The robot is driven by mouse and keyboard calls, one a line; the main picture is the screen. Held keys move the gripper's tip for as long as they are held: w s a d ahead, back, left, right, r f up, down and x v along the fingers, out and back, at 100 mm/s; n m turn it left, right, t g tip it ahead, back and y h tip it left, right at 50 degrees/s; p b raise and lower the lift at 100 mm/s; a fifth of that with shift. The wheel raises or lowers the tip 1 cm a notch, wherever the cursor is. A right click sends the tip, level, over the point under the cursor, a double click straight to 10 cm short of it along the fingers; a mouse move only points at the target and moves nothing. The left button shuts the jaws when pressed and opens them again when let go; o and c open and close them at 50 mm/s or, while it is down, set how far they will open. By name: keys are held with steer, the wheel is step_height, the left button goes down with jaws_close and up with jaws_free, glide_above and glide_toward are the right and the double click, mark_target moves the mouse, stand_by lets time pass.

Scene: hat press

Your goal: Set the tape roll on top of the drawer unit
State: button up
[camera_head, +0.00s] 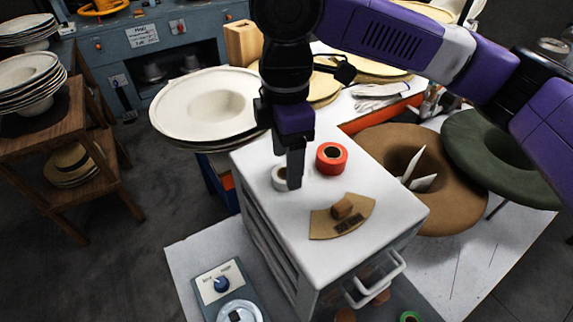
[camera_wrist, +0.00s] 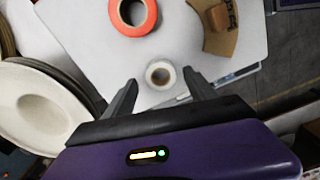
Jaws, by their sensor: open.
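The drawer unit (camera_head: 288,222) is white with a flat top. A small white tape roll (camera_head: 278,184) and a larger red-orange tape roll (camera_head: 331,169) lie flat on its top. In the wrist view, the white roll (camera_wrist: 149,68) is just ahead of and between my open fingertips (camera_wrist: 160,88), and the red-orange roll (camera_wrist: 132,31) is farther off. My gripper (camera_head: 294,180) points down over the top, beside the white roll, and partly hides it in the head view. Nothing is held. I cannot tell whether the fingers touch the roll.
A tan curved piece (camera_head: 322,225) with a brown block (camera_head: 342,208) lies on the unit's top. A large cream hat form (camera_head: 185,104) stands at left. Brown (camera_head: 450,205) and green (camera_head: 470,135) hats lie at right. The top's front left is clear.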

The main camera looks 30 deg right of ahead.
step_height(320, 180, up, 10)
steer(key=shift+b, duration=0.35)
stand_by(0.4)
